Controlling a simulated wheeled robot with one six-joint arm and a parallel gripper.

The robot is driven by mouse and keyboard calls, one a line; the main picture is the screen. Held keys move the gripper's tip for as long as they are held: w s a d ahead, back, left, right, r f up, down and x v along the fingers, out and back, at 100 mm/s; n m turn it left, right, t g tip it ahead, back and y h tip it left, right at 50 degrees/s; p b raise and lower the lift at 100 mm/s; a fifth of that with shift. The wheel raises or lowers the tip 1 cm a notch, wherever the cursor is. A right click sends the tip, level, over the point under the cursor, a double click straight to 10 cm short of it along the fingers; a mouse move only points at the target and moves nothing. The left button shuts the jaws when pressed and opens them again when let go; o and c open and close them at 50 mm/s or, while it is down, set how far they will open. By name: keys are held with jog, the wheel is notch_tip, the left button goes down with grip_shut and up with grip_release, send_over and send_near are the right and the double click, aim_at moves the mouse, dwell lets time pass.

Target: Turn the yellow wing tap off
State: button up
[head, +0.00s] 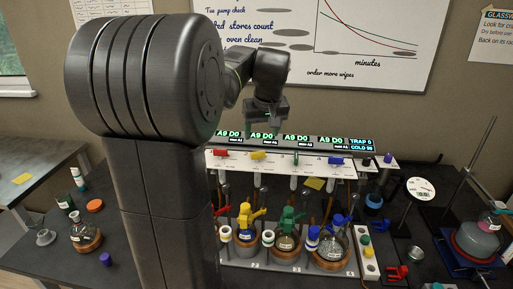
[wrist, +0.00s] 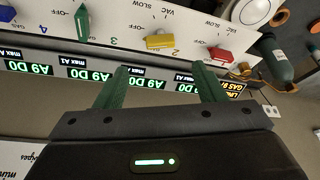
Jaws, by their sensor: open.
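The yellow wing tap (head: 258,155) is on the white sloping panel (head: 378,161), between a red tap and a green tap. In the wrist view the yellow tap (wrist: 160,42) lies lengthwise along the panel, beside the number 2, with small OFF, SLOW and VAC lettering around it. My gripper (head: 263,121) hangs above and behind the panel. In the wrist view my gripper's two green fingers (wrist: 164,82) are spread apart with nothing between them. The yellow tap is beyond the fingertips and is not touched.
The red tap (wrist: 221,55) and green tap (wrist: 82,24) flank the yellow one; a blue tap (head: 337,161) is further right. A lit display bar (head: 290,141) runs behind the panel. Flasks with coloured clips (head: 245,240) stand below. A whiteboard (head: 325,40) hangs on the wall.

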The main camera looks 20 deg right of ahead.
aim_at(258, 152)
jog(key=p+x, duration=0.1)
jog(key=x, duration=0.8)
jog(key=shift+w+f+p, duration=0.15)
jog(key=shift+f+p, duration=0.1)
jog(key=shift+p, duration=0.05)
jog(key=c, duration=1)
